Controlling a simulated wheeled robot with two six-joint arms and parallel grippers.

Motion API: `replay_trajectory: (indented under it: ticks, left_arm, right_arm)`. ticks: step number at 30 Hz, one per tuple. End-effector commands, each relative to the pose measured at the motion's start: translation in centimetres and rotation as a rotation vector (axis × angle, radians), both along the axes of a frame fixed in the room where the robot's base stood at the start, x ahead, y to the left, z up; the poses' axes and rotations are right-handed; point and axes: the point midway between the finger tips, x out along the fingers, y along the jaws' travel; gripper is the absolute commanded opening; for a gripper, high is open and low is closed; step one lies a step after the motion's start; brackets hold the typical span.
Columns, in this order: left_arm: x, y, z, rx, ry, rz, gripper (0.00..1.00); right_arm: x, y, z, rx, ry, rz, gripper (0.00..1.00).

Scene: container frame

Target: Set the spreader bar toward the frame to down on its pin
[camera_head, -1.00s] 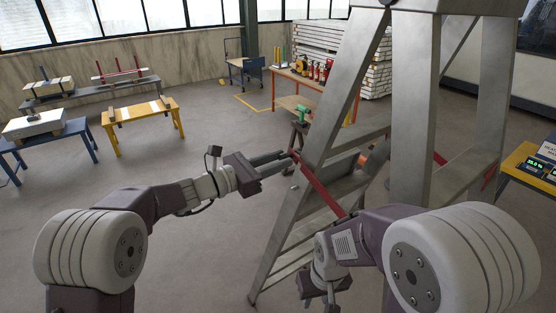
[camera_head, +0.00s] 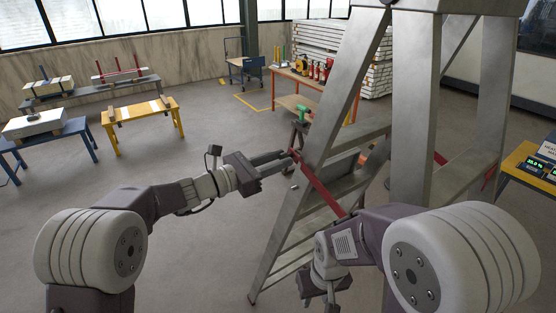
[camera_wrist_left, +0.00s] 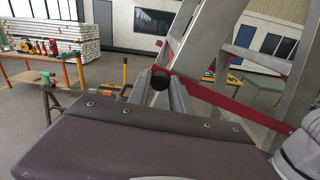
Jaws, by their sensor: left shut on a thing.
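A metal stepladder frame (camera_head: 412,110) stands at centre right. A red spreader bar (camera_head: 322,190) slants down from my left gripper to the ladder's near side. It also shows in the left wrist view (camera_wrist_left: 225,101), running right from the fingertips. My left gripper (camera_head: 289,160) is shut at the bar's upper left end, beside the ladder's left leg. A dark round knob (camera_wrist_left: 160,80) shows between its fingers in the wrist view. I cannot make out the pin or whether the bar touches it. My right gripper (camera_head: 325,291) hangs low before the ladder, partly hidden; its fingers are unclear.
More red bar (camera_head: 440,158) shows behind the ladder's legs. A workbench (camera_head: 300,80) with red bottles stands behind, near a green drill (camera_head: 303,113). A yellow table (camera_head: 140,112) and blue table (camera_head: 50,142) stand at left. The floor between is clear.

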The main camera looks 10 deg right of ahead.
Motion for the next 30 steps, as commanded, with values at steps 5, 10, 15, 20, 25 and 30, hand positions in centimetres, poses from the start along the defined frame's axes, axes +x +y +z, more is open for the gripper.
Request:
replay_trajectory:
  ticks: [5, 10, 15, 20, 25, 30]
  left_arm:
    - [0.0, 0.0, 0.1, -0.002, -0.001, 0.000, 0.00]
    - [0.0, 0.0, 0.1, -0.002, -0.001, 0.000, 0.00]
    - [0.3, 0.1, -1.5, -0.010, 0.025, 0.001, 0.00]
    - [1.0, 0.3, -6.0, -0.046, 0.127, 0.000, 0.00]
    - [1.4, 0.5, -9.6, -0.083, 0.228, 0.000, 0.00]
    - [1.4, 0.5, -10.9, -0.101, 0.277, 0.000, 0.00]
  right_arm:
    - [0.0, 0.0, 0.0, 0.000, 0.000, 0.000, 0.36]
    - [0.0, 0.0, 0.0, 0.000, 0.000, 0.000, 0.36]
    - [0.0, 0.0, -1.2, 0.000, 0.000, 0.000, 0.36]
    - [0.0, 0.0, -4.5, 0.000, 0.000, 0.000, 0.36]
    - [0.0, 0.0, -6.9, 0.000, 0.000, 0.000, 0.36]
    - [0.0, 0.0, -7.6, 0.000, 0.000, 0.000, 0.36]
